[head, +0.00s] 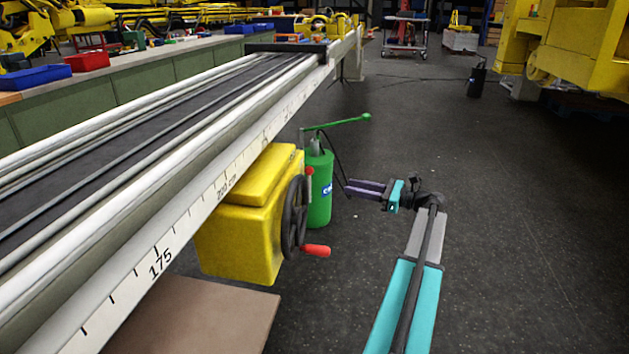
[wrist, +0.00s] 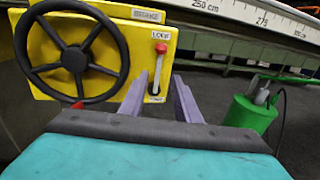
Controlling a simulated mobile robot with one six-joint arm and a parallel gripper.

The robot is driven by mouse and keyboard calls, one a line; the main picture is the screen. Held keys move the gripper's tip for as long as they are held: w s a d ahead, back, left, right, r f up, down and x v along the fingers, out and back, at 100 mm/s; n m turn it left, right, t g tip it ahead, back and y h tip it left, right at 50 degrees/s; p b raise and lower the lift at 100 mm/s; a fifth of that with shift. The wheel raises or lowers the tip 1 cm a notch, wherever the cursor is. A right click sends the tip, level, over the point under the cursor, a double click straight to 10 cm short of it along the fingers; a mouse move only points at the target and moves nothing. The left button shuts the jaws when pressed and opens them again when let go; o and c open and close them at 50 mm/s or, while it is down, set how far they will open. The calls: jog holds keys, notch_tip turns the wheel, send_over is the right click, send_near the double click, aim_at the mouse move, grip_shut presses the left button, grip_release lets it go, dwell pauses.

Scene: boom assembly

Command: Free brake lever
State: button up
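The knob also shows small in the head view (head: 309,171), above the handwheel. My gripper (wrist: 167,78) has two purple fingers, open and empty, pointing at the lever plate. In the head view, my gripper (head: 347,187) is right of the lever, with a gap between.
A green canister (head: 320,190) with a pump arm and hose stands close behind my gripper. A long scaled rail (head: 190,215) runs above the yellow box (head: 240,240).

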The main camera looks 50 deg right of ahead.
aim_at(309, 185)
jog(key=b+x, duration=0.5)
jog(key=x, duration=0.8)
jog(key=shift+w+a, duration=0.15)
jog(key=shift+w, duration=0.15)
grip_shut()
